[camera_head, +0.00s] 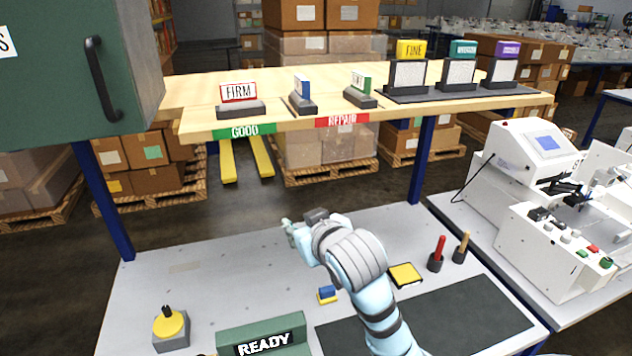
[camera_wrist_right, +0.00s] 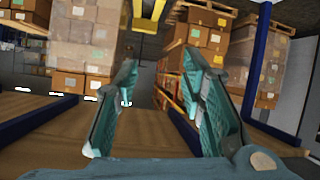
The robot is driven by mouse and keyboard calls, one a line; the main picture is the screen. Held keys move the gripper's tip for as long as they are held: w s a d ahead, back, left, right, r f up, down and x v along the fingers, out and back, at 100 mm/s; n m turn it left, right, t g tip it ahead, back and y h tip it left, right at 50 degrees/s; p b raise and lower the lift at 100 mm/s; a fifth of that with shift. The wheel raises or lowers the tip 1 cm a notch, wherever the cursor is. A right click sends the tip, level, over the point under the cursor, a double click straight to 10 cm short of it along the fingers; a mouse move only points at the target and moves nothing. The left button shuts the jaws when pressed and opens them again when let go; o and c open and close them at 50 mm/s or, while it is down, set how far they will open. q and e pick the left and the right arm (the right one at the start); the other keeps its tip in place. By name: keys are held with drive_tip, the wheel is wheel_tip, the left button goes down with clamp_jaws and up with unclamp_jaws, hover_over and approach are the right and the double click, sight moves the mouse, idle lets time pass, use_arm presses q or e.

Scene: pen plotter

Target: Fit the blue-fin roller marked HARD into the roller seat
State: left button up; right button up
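On the shelf, a blue-fin piece (camera_head: 303,88) stands on a dark base, turned nearly edge-on, so I cannot read its label. To its left is a red-edged piece marked FIRM (camera_head: 239,93); to its right is a green-edged piece (camera_head: 361,85). I cannot clearly make out the roller seat. My right gripper (camera_head: 291,230) is above the grey bench, below the shelf and apart from the rollers. In the right wrist view, my right gripper (camera_wrist_right: 160,75) has its teal fingers apart with nothing between them. My left gripper is out of view.
The shelf (camera_head: 200,124) has GOOD and REPAIR labels and holds yellow, teal and purple pieces at right. A white machine (camera_head: 550,225) stands right.

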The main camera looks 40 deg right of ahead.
wheel_tip(320, 180, up, 14)
drive_tip(key=w+d+m+t+h, duration=0.1)
drive_tip(key=w+d+t, duration=0.1)
drive_tip(key=t, duration=0.1)
drive_tip(key=m+t+h, duration=0.2)
approach(302, 93)
drive_tip(key=w+d+r, duration=0.1)
drive_tip(key=w+r, duration=0.1)
drive_tip(key=shift+s+d+f, duration=0.15)
drive_tip(key=shift+d+f, duration=0.05)
drive_tip(key=shift+d, duration=0.1)
